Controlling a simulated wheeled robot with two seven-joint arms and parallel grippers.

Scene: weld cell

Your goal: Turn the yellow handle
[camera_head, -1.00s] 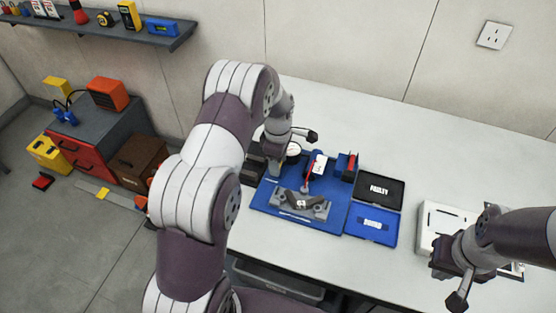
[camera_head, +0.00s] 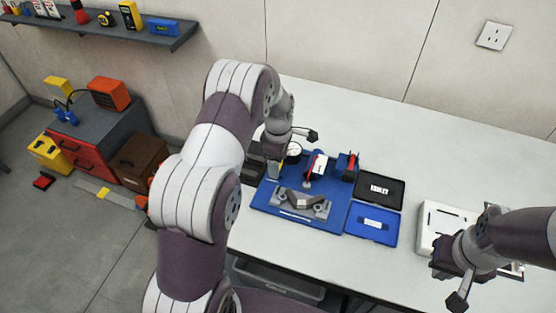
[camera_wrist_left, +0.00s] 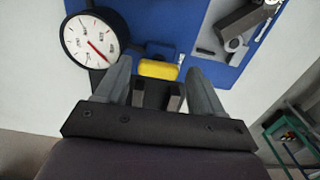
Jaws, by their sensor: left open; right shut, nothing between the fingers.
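The yellow handle (camera_wrist_left: 158,69) shows in the left wrist view, a short yellow block on a blue fitting at the edge of the blue plate. My left gripper (camera_wrist_left: 157,84) is open, with one finger on each side of the handle in that view. Contact cannot be told. In the head view my left gripper (camera_head: 273,168) is at the left edge of the blue plate (camera_head: 262,198), partly hidden by its own arm. My right gripper (camera_head: 440,270) is shut and empty, at the right by the white tray, away from the handle.
A round dial gauge (camera_wrist_left: 92,42) stands close beside the left fingers. A metal fixture with a bent bracket (camera_head: 302,203) and a red clamp (camera_head: 349,165) are on the blue plate. An open blue case (camera_head: 372,223) lies to its right. The table's back right is clear.

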